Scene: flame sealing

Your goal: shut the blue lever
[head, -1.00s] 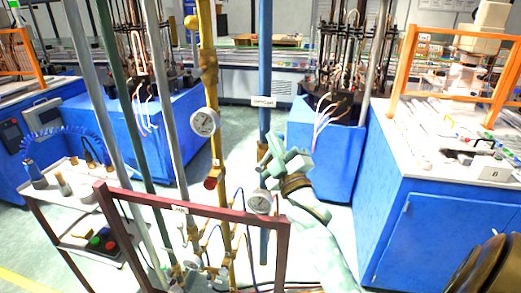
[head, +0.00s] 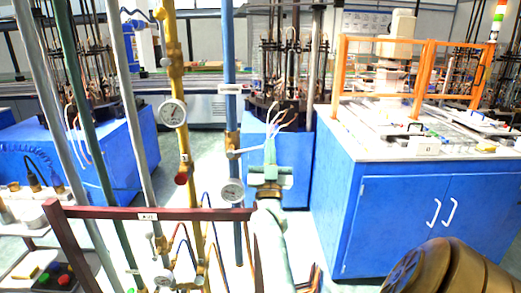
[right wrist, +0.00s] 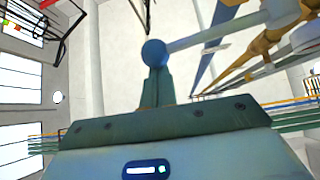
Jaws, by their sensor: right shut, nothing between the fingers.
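The blue pipe (head: 230,105) stands upright in the head view, with a brass valve (head: 232,140) on it. The valve's thin grey lever (head: 247,151) sticks out to the right, roughly level and across the pipe. In the right wrist view the lever (right wrist: 215,37) ends in a blue ball knob (right wrist: 154,52). My right gripper (head: 270,150) is shut and empty, fingers pointing up, just right of the pipe at the lever's end. In the wrist view its fingertips (right wrist: 155,80) are right at the knob; I cannot tell whether they touch. My left gripper is not in view.
A yellow pipe (head: 181,100) with a gauge (head: 172,113) stands left of the blue pipe. Another gauge (head: 232,191) sits below the valve. A dark red frame (head: 190,214) crosses in front. A blue cabinet (head: 400,215) stands at right.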

